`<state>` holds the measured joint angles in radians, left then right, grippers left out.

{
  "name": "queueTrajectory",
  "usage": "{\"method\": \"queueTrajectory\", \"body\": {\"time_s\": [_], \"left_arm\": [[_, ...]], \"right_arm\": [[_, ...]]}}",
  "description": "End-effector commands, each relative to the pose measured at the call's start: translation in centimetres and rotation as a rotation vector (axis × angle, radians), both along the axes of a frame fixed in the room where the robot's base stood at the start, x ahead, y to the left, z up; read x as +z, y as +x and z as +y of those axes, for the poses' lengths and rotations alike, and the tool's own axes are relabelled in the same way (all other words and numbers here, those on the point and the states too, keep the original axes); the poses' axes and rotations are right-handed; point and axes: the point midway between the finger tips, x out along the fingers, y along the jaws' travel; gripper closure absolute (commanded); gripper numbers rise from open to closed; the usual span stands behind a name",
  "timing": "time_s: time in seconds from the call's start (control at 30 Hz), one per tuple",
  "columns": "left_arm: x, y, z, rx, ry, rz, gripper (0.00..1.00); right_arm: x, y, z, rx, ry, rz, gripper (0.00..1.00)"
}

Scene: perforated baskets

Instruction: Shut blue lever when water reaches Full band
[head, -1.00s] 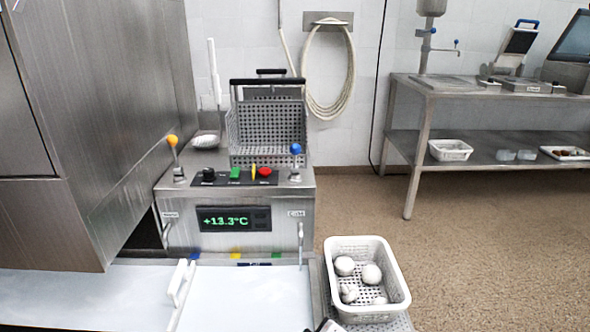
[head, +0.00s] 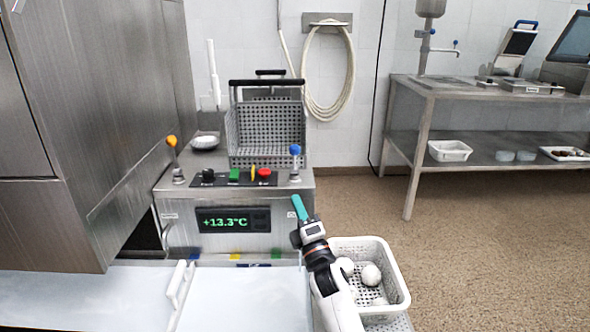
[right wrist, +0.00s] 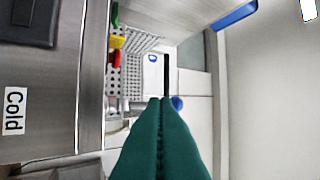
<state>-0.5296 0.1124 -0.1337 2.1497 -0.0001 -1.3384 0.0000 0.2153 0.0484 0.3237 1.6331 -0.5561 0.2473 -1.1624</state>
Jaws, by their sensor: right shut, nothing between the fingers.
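The blue lever (head: 295,151) stands upright at the right of the steel machine's top; its blue knob shows partly behind my fingertips in the right wrist view (right wrist: 178,103). My right gripper (head: 299,207), with teal fingers, is shut and empty. It is in front of the machine's right front edge, below the lever and apart from it. Its closed fingers also fill the lower middle of the right wrist view (right wrist: 160,100). I cannot make out the water or a Full band. My left gripper is not in view.
An orange lever (head: 172,141) stands at the machine's left. Coloured knobs and a perforated basket (head: 265,135) lie between the levers. The display (head: 233,219) reads +13.3°C. A white basket (head: 398,285) with pale round items stands beside my right arm.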

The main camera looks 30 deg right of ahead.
Motion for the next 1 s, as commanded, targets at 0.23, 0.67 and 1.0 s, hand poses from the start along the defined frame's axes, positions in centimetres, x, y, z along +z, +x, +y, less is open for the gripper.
{"method": "queueTrajectory", "body": {"time_s": [0.23, 0.67, 1.0], "left_arm": [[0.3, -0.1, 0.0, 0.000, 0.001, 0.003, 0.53], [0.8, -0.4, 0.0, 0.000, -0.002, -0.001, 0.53], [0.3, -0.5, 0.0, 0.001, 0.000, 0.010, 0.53]], "right_arm": [[2.7, 4.7, -1.0, -0.001, 0.000, -0.002, 1.00], [5.3, 8.2, -4.2, 0.000, 0.001, 0.001, 1.00], [5.4, 8.3, -4.5, 0.001, 0.003, 0.000, 1.00]]}}
